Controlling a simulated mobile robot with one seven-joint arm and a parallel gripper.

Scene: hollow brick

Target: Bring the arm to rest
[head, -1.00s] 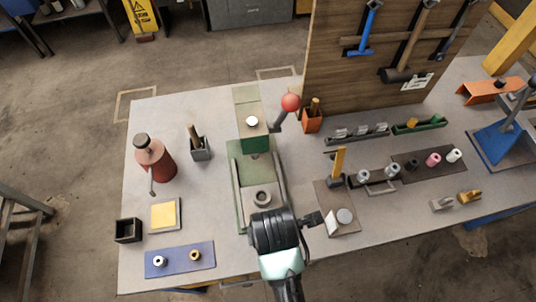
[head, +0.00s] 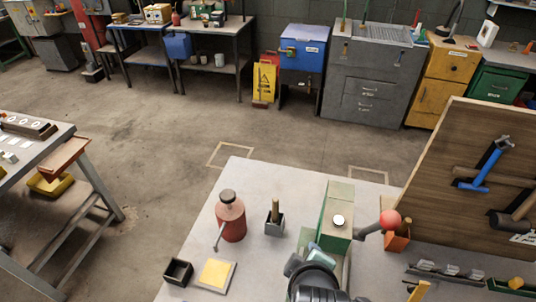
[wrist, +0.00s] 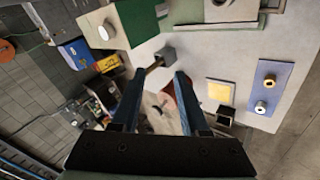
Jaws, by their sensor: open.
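My gripper (wrist: 157,78) shows in the wrist view with its two fingers spread apart and nothing held between them. In the head view, my dark wrist shows at the bottom edge in front of the green press (head: 336,212), and my fingers are mostly hidden. The press also shows at the upper left of the wrist view (wrist: 104,27). In the wrist view, a grey holder with a wooden handle (wrist: 168,53) lies beyond the fingertips, and part of the red bottle shows between the fingers.
On the bench, the red bottle (head: 231,218), grey holder (head: 274,224), black box (head: 178,272) and yellow pad (head: 214,273) stand left of the press. Its red-knobbed lever (head: 389,220) and the tool board (head: 480,160) are to the right. Open floor (head: 160,150) lies beyond.

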